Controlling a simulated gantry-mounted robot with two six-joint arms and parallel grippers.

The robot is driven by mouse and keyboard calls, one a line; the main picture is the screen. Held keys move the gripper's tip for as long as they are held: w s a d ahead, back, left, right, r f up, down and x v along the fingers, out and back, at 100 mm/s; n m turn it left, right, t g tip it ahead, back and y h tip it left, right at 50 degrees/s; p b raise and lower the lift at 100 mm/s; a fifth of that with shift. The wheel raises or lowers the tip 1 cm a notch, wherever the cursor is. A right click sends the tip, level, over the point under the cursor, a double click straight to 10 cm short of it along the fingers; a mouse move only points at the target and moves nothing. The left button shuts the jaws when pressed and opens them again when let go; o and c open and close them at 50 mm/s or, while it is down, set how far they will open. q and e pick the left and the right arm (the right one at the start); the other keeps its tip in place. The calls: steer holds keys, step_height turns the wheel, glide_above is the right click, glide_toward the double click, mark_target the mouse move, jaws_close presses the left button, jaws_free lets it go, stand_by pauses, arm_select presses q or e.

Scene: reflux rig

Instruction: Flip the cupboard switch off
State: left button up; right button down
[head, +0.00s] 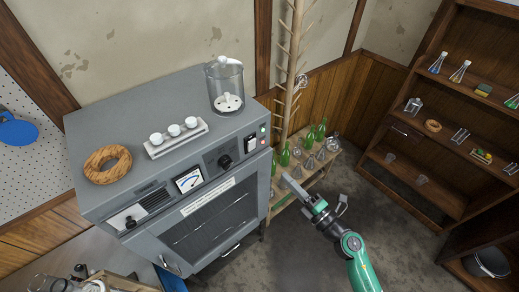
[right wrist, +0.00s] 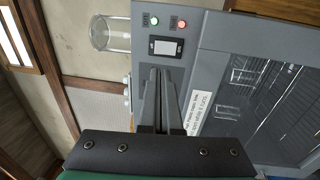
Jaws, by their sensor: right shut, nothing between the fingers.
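The grey cupboard (head: 150,110) stands left of centre with its glazed door shut. In the right wrist view the switch (right wrist: 165,47) lies just beyond my fingertips, beside a green lamp (right wrist: 154,20) and a red lamp (right wrist: 182,24). I cannot tell which way the rocker is tipped. My right gripper (head: 286,178) is shut and empty, in front of the cupboard's right side. In the right wrist view its fingers (right wrist: 156,72) are together, pointing at the panel. My left gripper is not in view.
A black knob (head: 224,161) and a dial (head: 188,179) are left of the switch. A glass jar (head: 226,85), a cup rack (head: 176,138) and a wooden ring (head: 107,163) stand on top. Green bottles (head: 284,157) stand on a low shelf behind my right gripper.

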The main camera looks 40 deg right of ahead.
mark_target(254, 143)
steer(key=w, duration=0.4)
steer(key=w+d+r+b, duration=0.1)
steer(key=w, duration=0.8)
steer(key=shift+w+d+r+b, duration=0.15)
steer(key=shift+w+r+b, duration=0.15)
steer(key=shift+w+r, duration=0.05)
